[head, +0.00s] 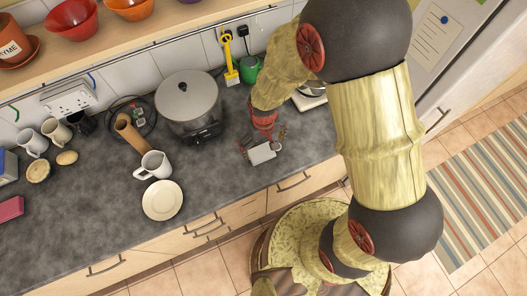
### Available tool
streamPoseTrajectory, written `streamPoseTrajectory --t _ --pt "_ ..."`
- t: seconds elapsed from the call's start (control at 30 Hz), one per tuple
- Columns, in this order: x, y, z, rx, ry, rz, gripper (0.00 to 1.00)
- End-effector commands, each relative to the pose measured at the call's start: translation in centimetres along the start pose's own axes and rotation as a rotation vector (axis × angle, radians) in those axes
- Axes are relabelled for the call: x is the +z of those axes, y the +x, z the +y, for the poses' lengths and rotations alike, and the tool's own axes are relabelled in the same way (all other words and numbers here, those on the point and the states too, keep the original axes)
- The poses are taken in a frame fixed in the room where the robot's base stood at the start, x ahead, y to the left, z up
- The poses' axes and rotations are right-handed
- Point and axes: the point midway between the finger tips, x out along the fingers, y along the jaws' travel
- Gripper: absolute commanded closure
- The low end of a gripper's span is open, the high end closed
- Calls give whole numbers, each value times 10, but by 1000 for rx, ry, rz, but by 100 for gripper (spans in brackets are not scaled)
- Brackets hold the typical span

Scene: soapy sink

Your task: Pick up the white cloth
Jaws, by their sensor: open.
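My gripper (266,141) is at the end of my arm, low over the dark worktop to the right of the big grey pot. It is open. A small white thing (262,154) lies right at its fingers, near the worktop's front edge; it may be the white cloth, but it is too small to tell for certain. The fingers partly cover it, and I cannot tell whether they touch it. No other cloth is clearly visible.
A lidded pot (188,104) stands left of my gripper. A white mug (153,165) and a pale plate (162,200) are further left. A green cup (249,70) and a yellow tool (230,66) are by the wall.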

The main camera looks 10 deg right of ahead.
Motion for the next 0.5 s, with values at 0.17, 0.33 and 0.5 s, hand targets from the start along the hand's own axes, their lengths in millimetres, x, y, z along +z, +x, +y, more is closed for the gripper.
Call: streamPoseTrajectory --t 0.17,0.33,0.5 --pt "-5 17 -2 0 0 -1 3" --pt "-10 40 -4 0 0 -3 3" --pt "-11 53 -4 0 0 0 3"
